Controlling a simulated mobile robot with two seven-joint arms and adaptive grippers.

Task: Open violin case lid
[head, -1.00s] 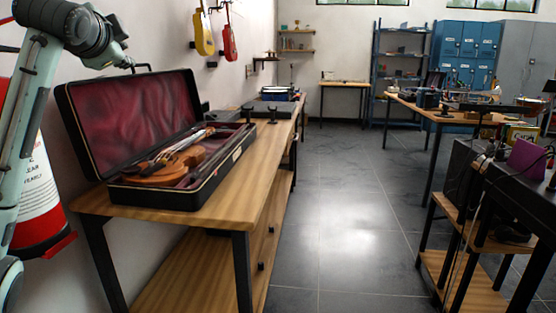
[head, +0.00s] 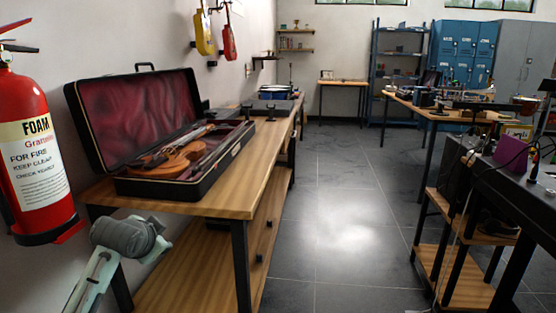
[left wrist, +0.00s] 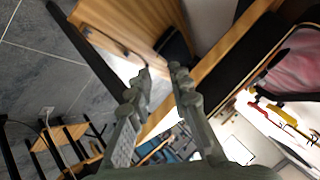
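The violin case lid (head: 140,115) stands raised at the back of the case, its dark red lining facing out and a black handle on its top edge. The black case base (head: 205,185) lies on the wooden table with a brown violin (head: 175,160) inside. My left arm is low at the left, in front of the table, and its gripper cannot be made out in the head view. In the left wrist view my left gripper (left wrist: 160,75) has its fingers apart with nothing between them. The lid's lining (left wrist: 298,68) shows at that view's right edge. My right gripper is out of view.
A red fire extinguisher (head: 30,150) hangs at the left, close to my left arm. The wooden table (head: 232,202) has drawers and a lower shelf. Open tiled floor (head: 345,230) lies to its right, and another work table (head: 515,190) stands at far right.

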